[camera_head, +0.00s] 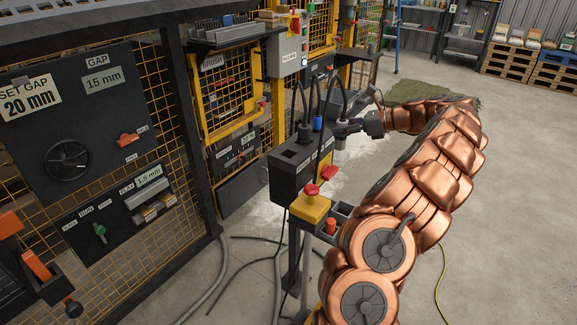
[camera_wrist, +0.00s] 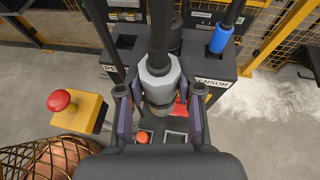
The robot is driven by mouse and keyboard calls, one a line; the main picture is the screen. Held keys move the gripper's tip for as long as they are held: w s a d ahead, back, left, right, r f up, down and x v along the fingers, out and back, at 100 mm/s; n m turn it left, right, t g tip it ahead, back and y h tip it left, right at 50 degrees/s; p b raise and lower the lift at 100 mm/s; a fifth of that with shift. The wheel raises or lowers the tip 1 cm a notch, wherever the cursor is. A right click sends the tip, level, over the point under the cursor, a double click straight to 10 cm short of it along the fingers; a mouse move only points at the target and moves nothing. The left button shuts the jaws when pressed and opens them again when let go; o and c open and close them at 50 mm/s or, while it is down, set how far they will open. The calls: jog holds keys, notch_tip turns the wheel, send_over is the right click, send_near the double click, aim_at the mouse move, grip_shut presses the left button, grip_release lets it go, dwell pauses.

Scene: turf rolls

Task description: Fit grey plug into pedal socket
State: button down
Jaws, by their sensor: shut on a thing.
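My gripper (camera_wrist: 158,92) is shut on the grey plug (camera_wrist: 158,70), a light grey, many-sided body with a thick black cable rising from its top. In the head view my gripper (camera_head: 345,128) holds the grey plug (camera_head: 340,142) to the right of the dark connector box (camera_head: 284,178), apart from it as far as I can see. In the wrist view a dark, empty-looking opening (camera_wrist: 125,42) lies at the left of the box top, above a label starting "PE"; the rest of that label is hidden. The plug's lower end is partly between the fingers.
A blue plug (camera_wrist: 220,38) stands at the "SENSOR" label, and a black plug (camera_head: 304,131) stands beside it. Their cables rise close by. A red button on a yellow box (camera_head: 310,208) sits in front. Yellow mesh guards are behind; open floor lies right.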

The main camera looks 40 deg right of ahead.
jog(key=shift+w+a+f, duration=0.85)
jog(key=shift+w+a, duration=0.6)
jog(key=shift+a, duration=0.75)
jog(key=shift+w+a+f, duration=0.8)
jog(key=shift+w+a, duration=0.65)
jog(key=shift+a, duration=0.8)
jog(key=shift+w+a+f, duration=0.85)
jog(key=shift+w+a, duration=0.6)
jog(key=shift+a, duration=0.75)
jog(key=shift+f, duration=0.1)
jog(key=c, duration=0.8)
grip_release()
jog(key=shift+o, duration=0.2)
jog(key=v, duration=1.2)
